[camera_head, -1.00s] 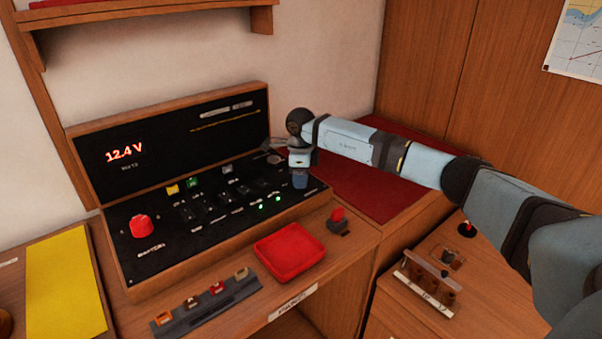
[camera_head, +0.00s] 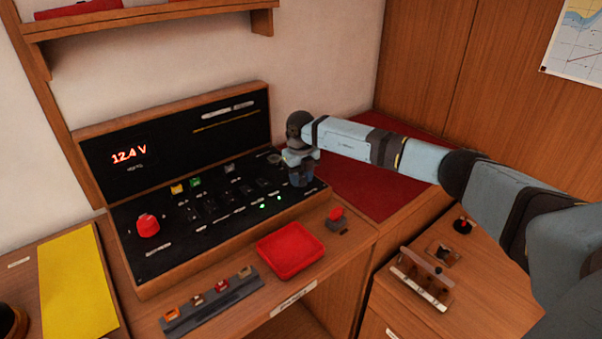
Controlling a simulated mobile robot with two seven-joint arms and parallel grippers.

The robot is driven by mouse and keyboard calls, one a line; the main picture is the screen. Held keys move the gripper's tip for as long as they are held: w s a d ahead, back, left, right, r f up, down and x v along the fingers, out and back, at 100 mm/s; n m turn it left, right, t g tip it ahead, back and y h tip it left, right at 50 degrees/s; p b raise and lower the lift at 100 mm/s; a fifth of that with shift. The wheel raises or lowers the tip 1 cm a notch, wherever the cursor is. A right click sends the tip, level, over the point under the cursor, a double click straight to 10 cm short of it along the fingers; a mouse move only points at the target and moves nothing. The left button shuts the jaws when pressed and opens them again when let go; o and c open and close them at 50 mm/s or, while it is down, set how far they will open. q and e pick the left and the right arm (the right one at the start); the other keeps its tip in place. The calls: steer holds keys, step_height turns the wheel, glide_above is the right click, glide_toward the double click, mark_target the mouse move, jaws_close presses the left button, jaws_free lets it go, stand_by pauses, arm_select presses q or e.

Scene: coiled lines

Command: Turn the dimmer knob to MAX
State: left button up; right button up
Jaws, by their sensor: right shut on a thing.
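The black switch panel (camera_head: 185,240) sits in a wooden case on the desk, with a red rotary knob (camera_head: 147,225) at its left, rows of switches in the middle and two lit green lights. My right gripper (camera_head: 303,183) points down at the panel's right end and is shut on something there. The dimmer knob is not clearly visible; the gripper hides that spot, and I cannot read its scale or setting. My left gripper is not in view.
A red tray (camera_head: 291,250), a fuse strip (camera_head: 210,299) and a small red-topped switch (camera_head: 336,217) lie in front of the panel. A yellow sheet (camera_head: 75,285) lies at left. A red cushion (camera_head: 370,182) is behind my right arm.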

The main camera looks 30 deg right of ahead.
mark_target(301, 178)
steer(key=shift+r+m+p, duration=0.15)
steer(key=shift+m+p, duration=0.15)
steer(key=shift+m, duration=0.5)
steer(key=shift+w+m+p, duration=0.1)
steer(key=shift+m+p, duration=0.35)
steer(key=shift+m, duration=0.75)
steer(key=o, duration=0.9)
step_height(301, 178, up, 14)
steer(key=shift+f+b, duration=0.2)
steer(key=shift+b, duration=0.15)
